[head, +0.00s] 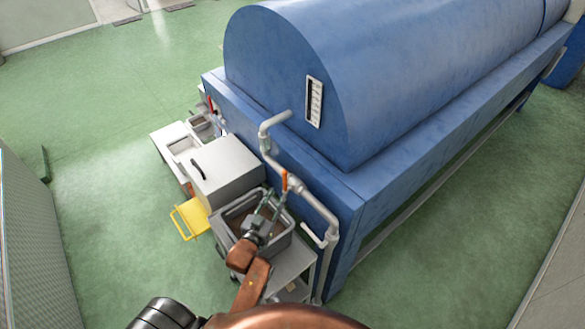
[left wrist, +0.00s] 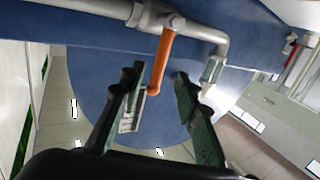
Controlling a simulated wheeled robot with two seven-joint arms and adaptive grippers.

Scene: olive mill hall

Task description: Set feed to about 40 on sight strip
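The sight strip (head: 314,101) is a white plate with small marks and a dark column on the end of the blue tank (head: 290,60); its reading is too small to tell. It shows partly behind a finger in the left wrist view (left wrist: 127,122). An orange lever (head: 285,181) sits on the grey feed pipe below the strip; it also shows in the left wrist view (left wrist: 163,60). My left gripper (head: 275,197) is open at the lever. In the left wrist view the lever's free end lies between the spread fingers (left wrist: 156,80), apart from both. My right gripper is out of view.
The grey pipe (head: 318,208) bends down beside the tank frame. Below my left gripper stands a grey basin (head: 226,232) on a cart. A grey lidded box (head: 235,160) and a yellow tray (head: 188,216) are to the left. Green floor is clear further left.

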